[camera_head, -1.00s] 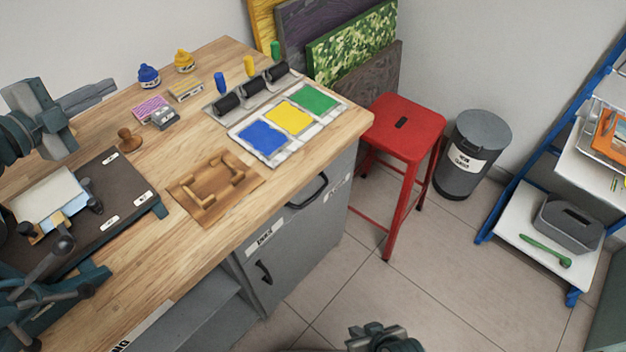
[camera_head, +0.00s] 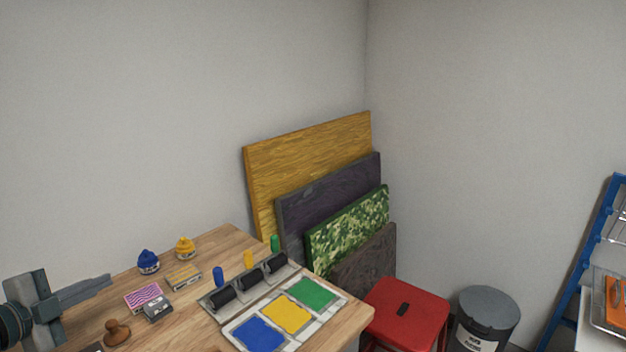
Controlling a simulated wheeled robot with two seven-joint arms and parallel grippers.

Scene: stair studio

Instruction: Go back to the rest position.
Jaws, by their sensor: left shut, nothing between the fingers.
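My left gripper (camera_head: 84,290) shows at the lower left of the head view. Its grey fingers point right, above the left part of the wooden workbench (camera_head: 213,255). The fingers are closed together with nothing between them. It appears apart from the ink bottles and small blocks to its right. My right gripper is outside the picture.
The bench holds a blue bottle (camera_head: 148,262), a yellow bottle (camera_head: 185,248), a wooden stamp (camera_head: 117,333), black rollers (camera_head: 249,283) and an ink tray (camera_head: 338,312). Boards (camera_head: 310,165) lean on the wall. A red stool (camera_head: 405,316), grey bin (camera_head: 486,316) and blue-framed rack (camera_head: 573,290) stand right.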

